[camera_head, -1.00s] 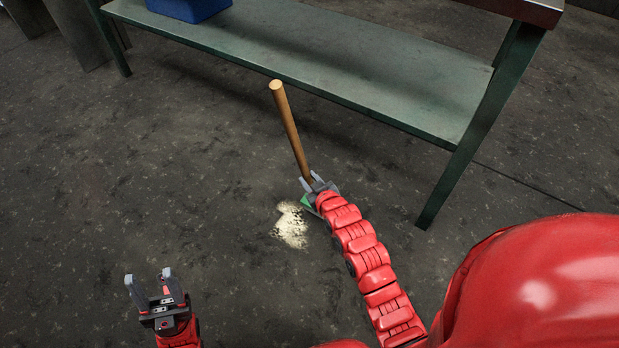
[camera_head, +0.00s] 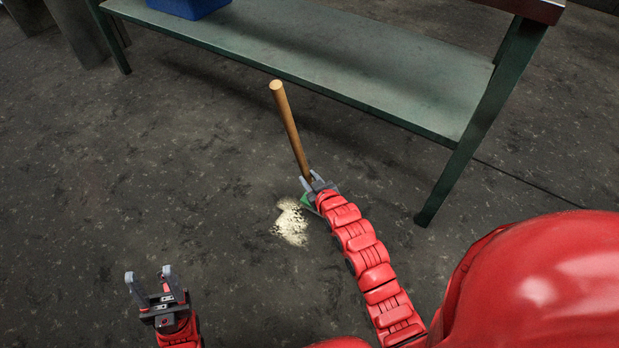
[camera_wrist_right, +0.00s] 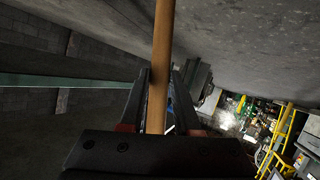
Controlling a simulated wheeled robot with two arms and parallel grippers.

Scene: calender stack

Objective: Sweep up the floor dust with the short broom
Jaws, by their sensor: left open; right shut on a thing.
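The short broom (camera_head: 289,128) has a wooden handle that stands tilted, its top leaning left. My right gripper (camera_head: 312,182) is shut on the lower handle. The handle also runs between the fingers in the right wrist view (camera_wrist_right: 163,50). A bit of the green broom head (camera_head: 306,201) shows under the gripper; most of it is hidden. The pale dust (camera_head: 291,223) lies as a small patch on the floor, just left of and below the broom head. My left gripper (camera_head: 149,276) is open and empty, left of and nearer than the dust.
A green metal bench with a low shelf (camera_head: 330,65) stands behind the broom, and its front leg (camera_head: 459,165) is to the right. A blue bin (camera_head: 190,6) sits on the shelf. The dark floor (camera_head: 130,180) left of the dust is clear.

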